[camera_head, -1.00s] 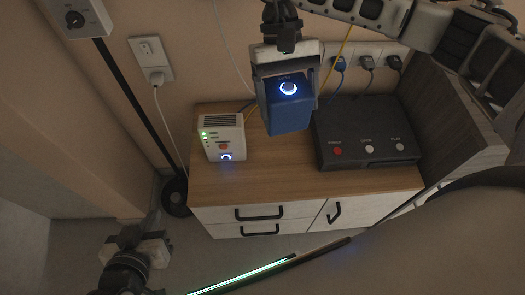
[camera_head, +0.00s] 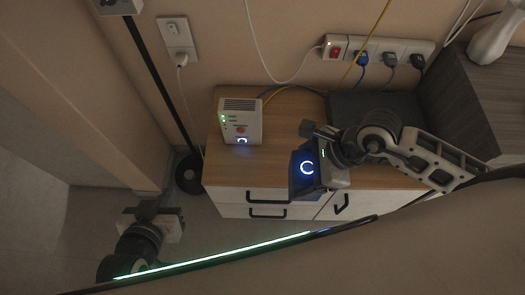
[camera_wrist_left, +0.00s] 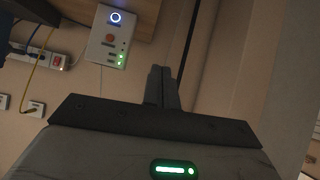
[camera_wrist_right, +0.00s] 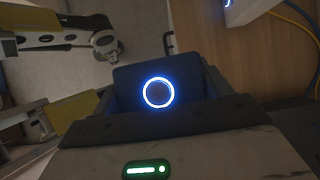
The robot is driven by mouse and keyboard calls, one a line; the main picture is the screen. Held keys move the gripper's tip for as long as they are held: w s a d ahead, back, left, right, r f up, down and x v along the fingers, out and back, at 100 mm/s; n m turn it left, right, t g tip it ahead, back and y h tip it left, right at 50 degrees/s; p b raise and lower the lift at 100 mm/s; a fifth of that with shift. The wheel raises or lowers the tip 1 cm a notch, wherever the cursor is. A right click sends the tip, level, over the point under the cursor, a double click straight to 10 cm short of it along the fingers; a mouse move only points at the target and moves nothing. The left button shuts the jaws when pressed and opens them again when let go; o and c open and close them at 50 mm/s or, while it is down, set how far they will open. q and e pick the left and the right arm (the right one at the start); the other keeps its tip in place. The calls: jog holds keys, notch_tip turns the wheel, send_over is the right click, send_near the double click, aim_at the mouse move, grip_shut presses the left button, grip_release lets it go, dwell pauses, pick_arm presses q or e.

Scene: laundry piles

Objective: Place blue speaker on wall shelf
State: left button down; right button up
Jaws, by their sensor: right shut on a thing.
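The blue speaker (camera_head: 300,182), dark blue with a glowing ring, is in my right gripper (camera_head: 312,166), in front of the cabinet's front edge in the head view. In the right wrist view, the speaker (camera_wrist_right: 150,88) sits between the fingers with its ring facing the camera. My left gripper (camera_head: 158,212) is at the lower left of the head view, apart from the cabinet. In the left wrist view, its fingers (camera_wrist_left: 163,88) are together with nothing visible between them. No wall shelf can be made out in these views.
A white box with green lights (camera_head: 240,121) stands on the wooden-topped cabinet (camera_head: 275,165). A black device (camera_head: 365,103) is behind my right arm. A power strip (camera_head: 378,50) with cables is on the wall. A black pole (camera_head: 160,90) stands left. A grey cabinet (camera_head: 470,85) is at right.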

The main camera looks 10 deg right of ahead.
jog(key=shift+w+a+f+b, duration=0.25)
jog(key=shift+w+a+f, duration=0.45)
jog(key=shift+w+f, duration=1.4)
jog(key=shift+w+a+f+b, duration=0.3)
jog(key=shift+w+a+f, duration=0.35)
jog(key=shift+w+f, duration=1.5)
jog(key=shift+w+a+f+b, duration=0.25)
jog(key=shift+w+a+f, duration=0.45)
jog(key=shift+w+f, duration=1.4)
jog(key=shift+f, duration=0.15)
jog(key=o, duration=0.9)
jog(key=shift+c, duration=0.2)
